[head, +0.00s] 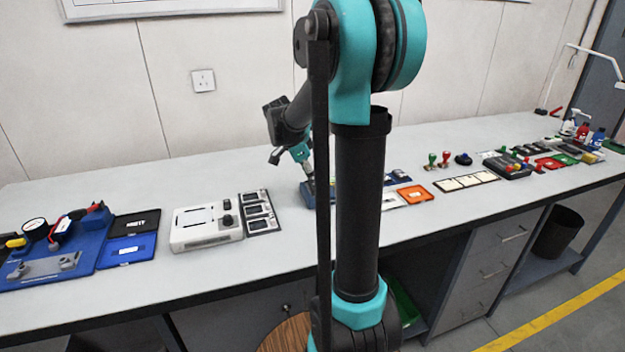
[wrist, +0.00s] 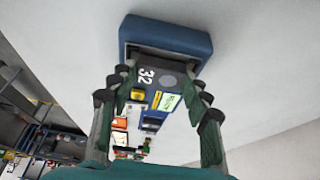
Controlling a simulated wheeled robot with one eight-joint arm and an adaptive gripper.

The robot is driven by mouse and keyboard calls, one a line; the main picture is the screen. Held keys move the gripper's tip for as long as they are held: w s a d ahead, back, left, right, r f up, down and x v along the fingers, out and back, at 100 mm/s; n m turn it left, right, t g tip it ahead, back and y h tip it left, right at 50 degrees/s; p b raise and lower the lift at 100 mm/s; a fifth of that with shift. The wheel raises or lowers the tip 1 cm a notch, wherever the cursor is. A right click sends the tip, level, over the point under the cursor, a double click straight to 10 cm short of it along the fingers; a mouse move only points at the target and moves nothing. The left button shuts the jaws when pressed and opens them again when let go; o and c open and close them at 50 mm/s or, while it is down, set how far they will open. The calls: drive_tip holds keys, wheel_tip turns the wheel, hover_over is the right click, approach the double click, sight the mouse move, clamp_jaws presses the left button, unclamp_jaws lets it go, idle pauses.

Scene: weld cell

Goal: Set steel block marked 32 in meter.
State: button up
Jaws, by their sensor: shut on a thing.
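In the wrist view, a dark steel block marked 32 (wrist: 148,74) is between the fingers of my gripper (wrist: 155,92), which is shut on it. The block is at the blue meter (wrist: 165,36), against or partly inside its dark opening; I cannot tell whether it rests on a surface. A yellow button and a lit green display (wrist: 169,102) show just below the block. In the head view, the blue meter (head: 309,193) is partly hidden by my arm, with my gripper (head: 303,162) just above it. The block cannot be made out there.
A white-grey instrument (head: 205,228) and a panel of dark squares (head: 260,212) lie to the left. A blue fixture with a gauge (head: 60,245) is farther left. An orange tray (head: 413,193) lies right of my arm. The bench behind the meter is clear.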

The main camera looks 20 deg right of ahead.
drive_tip(key=o, duration=1.5)
drive_tip(key=shift+r, duration=3.5)
